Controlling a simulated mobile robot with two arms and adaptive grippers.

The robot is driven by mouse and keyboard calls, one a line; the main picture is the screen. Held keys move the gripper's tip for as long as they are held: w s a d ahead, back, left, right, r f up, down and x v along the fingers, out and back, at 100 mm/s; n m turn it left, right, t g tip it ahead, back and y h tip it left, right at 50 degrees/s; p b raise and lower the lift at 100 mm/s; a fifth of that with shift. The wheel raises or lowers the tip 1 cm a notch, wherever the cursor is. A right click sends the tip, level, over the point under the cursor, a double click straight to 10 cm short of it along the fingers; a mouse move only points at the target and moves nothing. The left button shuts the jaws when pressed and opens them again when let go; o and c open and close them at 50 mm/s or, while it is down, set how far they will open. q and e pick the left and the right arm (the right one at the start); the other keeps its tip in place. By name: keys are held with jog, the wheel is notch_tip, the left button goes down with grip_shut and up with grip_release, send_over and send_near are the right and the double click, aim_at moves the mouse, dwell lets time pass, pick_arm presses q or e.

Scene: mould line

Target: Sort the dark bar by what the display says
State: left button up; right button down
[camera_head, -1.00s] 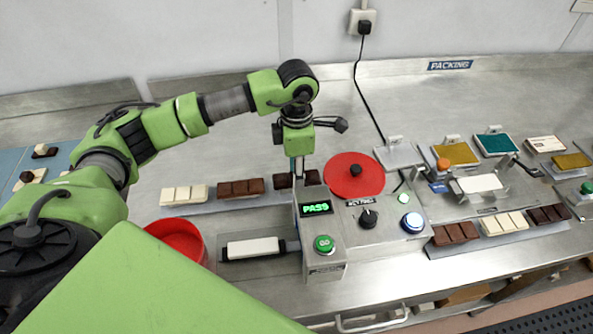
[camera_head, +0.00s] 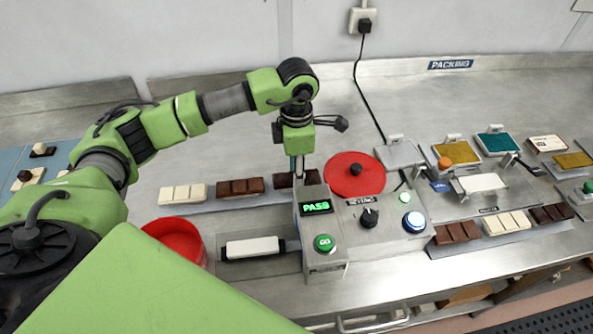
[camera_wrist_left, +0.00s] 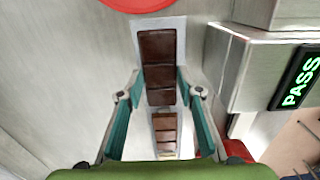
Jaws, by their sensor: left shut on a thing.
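The dark bar (camera_head: 290,180) lies at the right end of a row on a grey strip behind the display box, partly hidden by it and by my gripper. My left gripper (camera_head: 298,168) points down at it. In the left wrist view its teal fingers (camera_wrist_left: 160,88) are shut on the sides of the dark bar (camera_wrist_left: 158,48). The display (camera_head: 316,207) shows PASS in green letters. My right gripper is not in view.
A white bar (camera_head: 183,194) and a brown bar (camera_head: 240,187) lie left of the dark bar. A red bowl (camera_head: 207,256) stands front left. A red disc (camera_head: 350,185) lies behind the control box (camera_head: 385,235). Trays and bars fill the right side.

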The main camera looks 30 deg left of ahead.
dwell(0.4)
pick_arm(q)
jog(key=o, duration=1.4)
notch_tip(320, 180, up, 12)
jog(key=shift+f, duration=0.1)
jog(key=shift+s, duration=0.1)
